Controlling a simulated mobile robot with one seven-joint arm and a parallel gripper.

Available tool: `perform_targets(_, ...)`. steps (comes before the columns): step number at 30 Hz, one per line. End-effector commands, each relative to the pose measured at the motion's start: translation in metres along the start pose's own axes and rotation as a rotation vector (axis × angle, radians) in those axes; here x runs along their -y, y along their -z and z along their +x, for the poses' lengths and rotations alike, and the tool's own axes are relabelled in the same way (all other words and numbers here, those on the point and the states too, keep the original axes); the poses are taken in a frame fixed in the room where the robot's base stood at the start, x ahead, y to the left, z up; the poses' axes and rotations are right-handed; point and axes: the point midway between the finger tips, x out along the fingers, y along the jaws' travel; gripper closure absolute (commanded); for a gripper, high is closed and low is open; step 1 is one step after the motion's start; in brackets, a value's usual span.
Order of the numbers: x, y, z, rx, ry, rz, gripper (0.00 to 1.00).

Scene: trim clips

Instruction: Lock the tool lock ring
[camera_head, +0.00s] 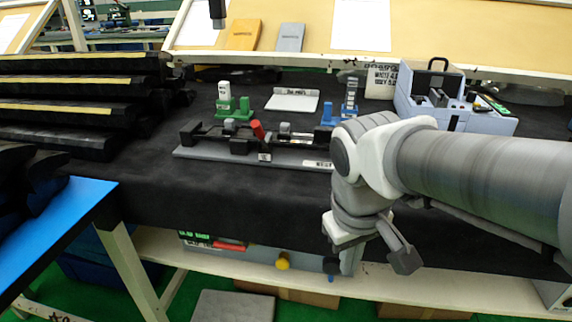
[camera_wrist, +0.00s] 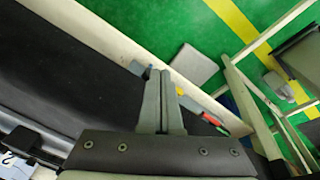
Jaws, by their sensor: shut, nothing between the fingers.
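I cannot make out a tool lock ring for certain in either view. A long fixture on a grey base plate (camera_head: 225,154) lies on the black-covered table, with black blocks, a tilted red part (camera_head: 258,130) and a grey knob-like part (camera_head: 284,128). My gripper (camera_head: 408,264) is at the table's front edge, to the right of and nearer than the fixture, apart from it. In the wrist view my gripper (camera_wrist: 160,74) has its two fingers together with nothing held, pointing past the table edge toward the green floor.
Green (camera_head: 234,108) and blue (camera_head: 348,103) stands and a white tray (camera_head: 293,99) are behind the fixture. A blue-grey case (camera_head: 453,101) stands at the back right. Black stacked bars (camera_head: 75,95) fill the left. A low shelf (camera_head: 430,300) runs below the table.

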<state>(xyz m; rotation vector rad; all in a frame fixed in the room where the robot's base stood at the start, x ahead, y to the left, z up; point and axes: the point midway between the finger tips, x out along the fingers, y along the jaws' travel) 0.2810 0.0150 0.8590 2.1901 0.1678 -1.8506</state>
Motion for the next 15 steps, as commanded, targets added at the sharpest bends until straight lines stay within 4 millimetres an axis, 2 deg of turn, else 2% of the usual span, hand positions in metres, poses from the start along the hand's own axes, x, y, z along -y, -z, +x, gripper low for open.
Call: perform_targets(15, 0.023, 0.042, 0.041, 0.368, -0.124, -0.377, 1.00)
